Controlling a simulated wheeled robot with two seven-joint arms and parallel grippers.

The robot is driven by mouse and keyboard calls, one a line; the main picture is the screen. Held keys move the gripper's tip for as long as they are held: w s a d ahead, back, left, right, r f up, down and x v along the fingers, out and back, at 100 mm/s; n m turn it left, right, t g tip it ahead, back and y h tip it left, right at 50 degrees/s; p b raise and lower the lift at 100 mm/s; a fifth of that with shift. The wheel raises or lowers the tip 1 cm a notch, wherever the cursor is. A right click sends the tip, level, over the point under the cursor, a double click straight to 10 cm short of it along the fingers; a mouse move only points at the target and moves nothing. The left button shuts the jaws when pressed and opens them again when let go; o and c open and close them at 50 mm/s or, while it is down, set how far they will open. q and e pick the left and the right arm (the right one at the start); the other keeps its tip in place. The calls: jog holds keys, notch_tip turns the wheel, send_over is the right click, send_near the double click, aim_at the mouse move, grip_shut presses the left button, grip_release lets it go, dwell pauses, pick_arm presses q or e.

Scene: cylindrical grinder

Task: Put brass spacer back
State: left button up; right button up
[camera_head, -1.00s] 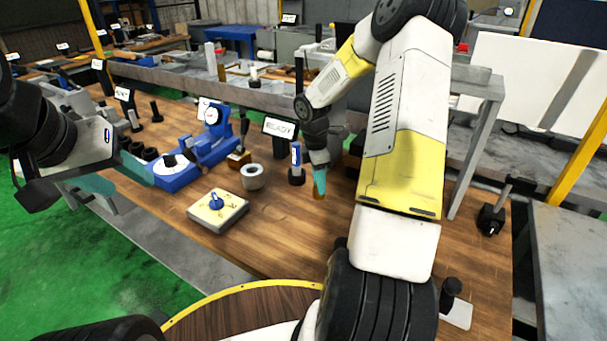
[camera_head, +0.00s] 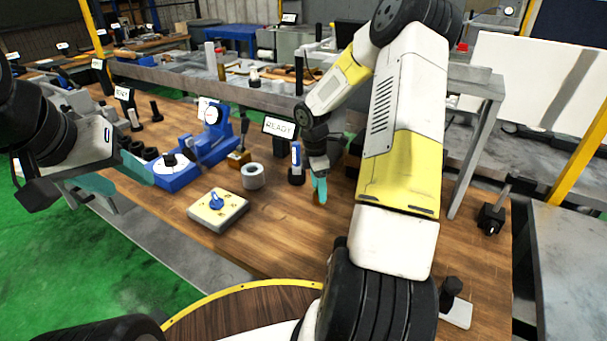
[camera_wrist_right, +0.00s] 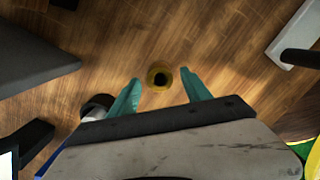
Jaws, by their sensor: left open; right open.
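The brass spacer (camera_wrist_right: 159,77), a short ring with a dark bore, stands on the wooden bench. In the head view only a small brass patch of it (camera_head: 316,198) shows beside my right gripper's teal finger. My right gripper (camera_head: 319,192) points down at it and is open. In the right wrist view the spacer appears between the two teal fingertips (camera_wrist_right: 160,77), with a gap on each side. My left gripper (camera_head: 120,177) is open and empty at the left, over the bench's left edge.
A yellow-topped block with a blue knob (camera_head: 217,208), a grey ring (camera_head: 253,176) and a blue bench device (camera_head: 195,158) stand left of the spacer. A blue-and-white upright tool (camera_head: 296,165) and a READY sign (camera_head: 279,129) are close behind. The bench front is clear.

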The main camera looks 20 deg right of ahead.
notch_tip(320, 180, up, 11)
jog(key=a, duration=0.1)
notch_tip(320, 180, up, 8)
jog(key=r+m+t, duration=0.1)
jog(key=m, duration=0.3)
send_over(315, 191)
jog(key=s+a, duration=0.3)
jog(key=s, duration=0.2)
jog(key=s+a+r+m+t+y, duration=0.1)
jog(key=s+a+r+m+t, duration=0.1)
jog(key=s, duration=0.4)
jog(key=s+a+r+m+t+y, duration=0.1)
jog(key=s+a+r+m, duration=0.2)
jog(key=s+m, duration=0.3)
jog(key=s+a+r+m+t+y, duration=0.1)
jog(key=s+a+r+m+t, duration=0.1)
jog(key=s, duration=0.4)
notch_tip(315, 191, up, 2)
jog(key=a+m, duration=0.1)
jog(key=m, duration=0.1)
jog(key=shift+s+a+m+t, duration=0.25)
jog(key=shift+s+m+t, duration=0.05)
